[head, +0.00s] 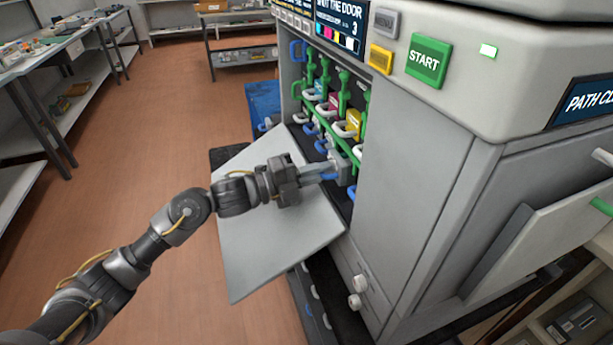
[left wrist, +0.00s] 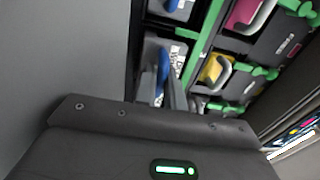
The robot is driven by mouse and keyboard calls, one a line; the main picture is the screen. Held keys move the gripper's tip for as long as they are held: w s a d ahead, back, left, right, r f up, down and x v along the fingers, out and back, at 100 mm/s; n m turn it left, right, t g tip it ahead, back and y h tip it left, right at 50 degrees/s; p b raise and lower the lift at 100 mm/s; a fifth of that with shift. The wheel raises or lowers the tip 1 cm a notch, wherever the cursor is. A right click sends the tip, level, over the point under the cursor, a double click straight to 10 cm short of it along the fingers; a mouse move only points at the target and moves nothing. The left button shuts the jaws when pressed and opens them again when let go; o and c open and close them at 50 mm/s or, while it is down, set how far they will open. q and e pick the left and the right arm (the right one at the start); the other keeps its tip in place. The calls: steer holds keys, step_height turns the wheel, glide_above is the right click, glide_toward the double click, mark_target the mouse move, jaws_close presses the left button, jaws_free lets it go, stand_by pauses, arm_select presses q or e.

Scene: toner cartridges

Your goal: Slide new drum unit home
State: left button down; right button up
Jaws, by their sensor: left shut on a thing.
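The drum unit (head: 344,166) is a grey block with a blue handle, at the near end of the lower row in the printer's open front bay. In the left wrist view the drum unit (left wrist: 158,52) shows its grey end face and blue handle, within the slot. My left gripper (head: 325,172) is shut on this handle, its fingers (left wrist: 170,92) reaching to it. How deep the unit sits is hard to tell; its front end shows at the slot mouth. My right gripper is not in view.
The lowered front door (head: 270,245) lies under my left arm. Cartridges with green levers, including a yellow one (head: 353,124) and a magenta one (head: 333,103), fill the row above. A green START button (head: 429,60) is on top. A side panel (head: 540,235) hangs open at right.

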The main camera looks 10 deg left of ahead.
arm_select(q)
steer(key=shift+w+d, duration=0.3)
steer(key=shift+d, duration=0.3)
